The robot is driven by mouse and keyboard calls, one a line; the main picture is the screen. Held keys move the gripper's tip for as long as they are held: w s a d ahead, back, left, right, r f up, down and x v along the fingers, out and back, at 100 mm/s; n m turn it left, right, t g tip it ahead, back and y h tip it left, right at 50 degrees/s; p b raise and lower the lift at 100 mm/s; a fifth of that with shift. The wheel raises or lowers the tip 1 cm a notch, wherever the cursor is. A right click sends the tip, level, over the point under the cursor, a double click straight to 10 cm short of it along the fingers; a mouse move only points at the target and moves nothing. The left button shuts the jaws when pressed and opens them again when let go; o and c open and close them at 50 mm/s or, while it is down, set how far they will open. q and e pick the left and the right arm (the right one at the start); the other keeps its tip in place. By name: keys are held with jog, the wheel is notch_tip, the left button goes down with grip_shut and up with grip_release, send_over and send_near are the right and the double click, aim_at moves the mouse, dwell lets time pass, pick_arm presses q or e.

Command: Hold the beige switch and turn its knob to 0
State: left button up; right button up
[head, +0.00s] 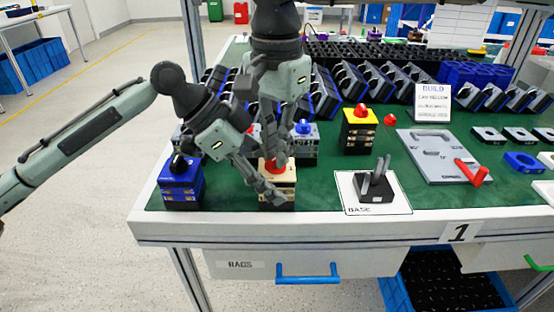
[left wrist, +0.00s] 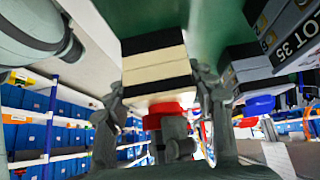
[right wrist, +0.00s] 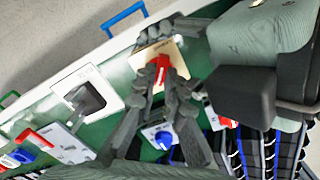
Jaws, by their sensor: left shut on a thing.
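The beige switch (head: 286,188) is a beige and black block with a red knob (head: 276,167) on top, standing near the table's front edge. My left gripper (head: 268,190) is shut on the beige switch; in the left wrist view its fingers lie on either side of the block (left wrist: 155,68). My right gripper (right wrist: 158,90) is open above the switch, with its fingertips close to the red knob (right wrist: 159,72). I cannot tell whether they touch it. The label on the beige top (right wrist: 147,58) is too small to read.
A blue switch (head: 181,184) stands to the left and a yellow switch (head: 360,132) behind to the right. A white BASE mat (head: 400,207) with a dark holder (head: 376,184) lies right of the beige switch. Racks of grey-blue parts (head: 395,85) fill the back.

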grip_shut()
jog(key=n, duration=0.6)
jog(key=shift+o, duration=1.2)
grip_release()
jog(key=shift+n, duration=0.9)
jog(key=o, duration=0.5)
jog(key=shift+c, duration=0.2)
jog(key=shift+r, duration=2.55)
pick_arm(q)
jog(key=o, duration=1.3)
jog(key=shift+c, duration=0.2)
